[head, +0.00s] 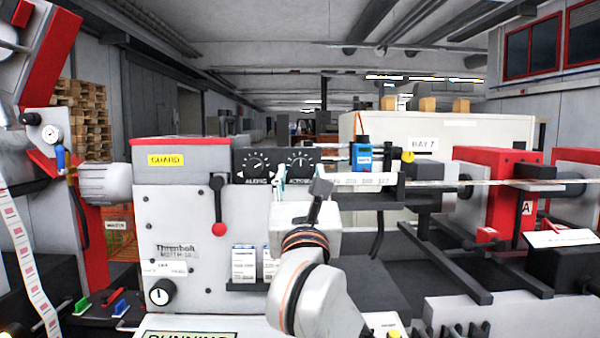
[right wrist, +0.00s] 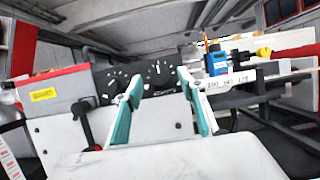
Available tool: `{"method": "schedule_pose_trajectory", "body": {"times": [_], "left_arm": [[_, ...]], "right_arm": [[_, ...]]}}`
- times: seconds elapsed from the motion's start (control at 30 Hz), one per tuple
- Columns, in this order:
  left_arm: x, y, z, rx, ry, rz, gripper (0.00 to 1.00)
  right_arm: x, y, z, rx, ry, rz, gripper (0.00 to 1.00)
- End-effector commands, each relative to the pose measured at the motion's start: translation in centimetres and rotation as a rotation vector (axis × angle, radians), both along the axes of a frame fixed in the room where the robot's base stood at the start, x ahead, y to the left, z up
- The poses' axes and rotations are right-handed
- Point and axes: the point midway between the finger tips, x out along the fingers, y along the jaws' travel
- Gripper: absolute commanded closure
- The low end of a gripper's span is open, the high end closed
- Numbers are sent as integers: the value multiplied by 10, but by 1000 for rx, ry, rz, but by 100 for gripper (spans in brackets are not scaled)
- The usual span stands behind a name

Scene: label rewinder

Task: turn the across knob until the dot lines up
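The across knob (head: 299,160) is the right one of two black dials on the dark panel at the top of the machine. It also shows in the right wrist view (right wrist: 158,77), between and beyond my fingers. Its white pointer mark looks roughly upright; I cannot tell whether the dot lines up. The along knob (head: 257,161) is to its left. My right gripper (head: 297,182) is open in front of and just below the across knob. In the right wrist view its teal-padded fingers (right wrist: 158,105) are spread with nothing between them. My left gripper is not in view.
A blue sensor (head: 363,153) stands on the rail right of the panel. A red-knobbed lever (head: 218,205) hangs left of my right arm. Label cards (head: 244,262) are on the machine front below. A red-framed unit (head: 497,190) stands at right.

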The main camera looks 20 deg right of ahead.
Motion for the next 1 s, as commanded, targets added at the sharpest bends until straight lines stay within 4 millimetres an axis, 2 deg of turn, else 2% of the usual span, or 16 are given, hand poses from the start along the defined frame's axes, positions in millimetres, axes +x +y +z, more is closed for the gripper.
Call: {"method": "schedule_pose_trajectory", "body": {"times": [0.2,0.5,0.53,0.67,0.87,1.0], "left_arm": [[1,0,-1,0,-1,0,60],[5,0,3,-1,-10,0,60],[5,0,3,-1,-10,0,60],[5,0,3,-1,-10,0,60],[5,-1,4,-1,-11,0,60],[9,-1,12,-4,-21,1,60]], "right_arm": [[18,-5,7,-2,1,-1,60],[20,-6,8,-1,0,0,60],[20,-6,8,-1,0,0,65],[20,-6,8,-1,0,0,98],[20,-6,9,-5,1,-1,98],[19,-7,11,-30,7,-2,98]]}}
